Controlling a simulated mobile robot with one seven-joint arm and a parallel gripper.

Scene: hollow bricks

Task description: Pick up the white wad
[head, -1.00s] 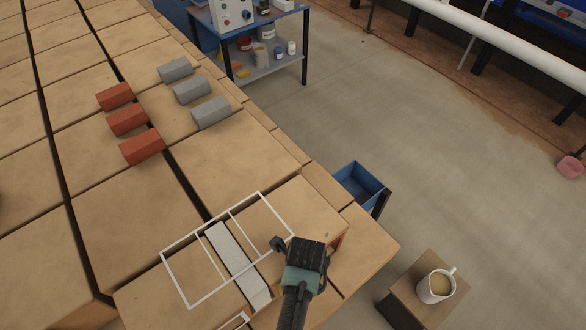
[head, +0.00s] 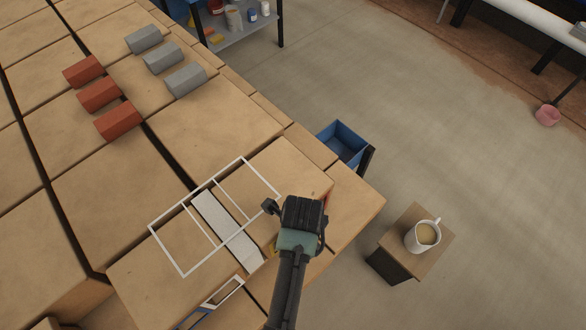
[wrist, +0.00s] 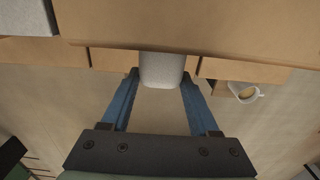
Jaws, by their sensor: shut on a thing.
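The white wad (wrist: 162,70) is a pale, rounded block between my fingertips in the wrist view. My gripper (wrist: 160,84) is shut on it, one blue finger at each side. Its far end meets the edge of a tan block in that picture; I cannot tell whether they touch. In the head view my gripper (head: 300,214) is over the near right part of the tan blocks. There its dark body hides the fingertips and the wad.
A white rectangular frame (head: 165,249) and a pale strip (head: 212,211) lie on the tan blocks (head: 75,205). Red bricks (head: 118,121) and grey bricks (head: 186,80) stand farther back. Open floor lies right.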

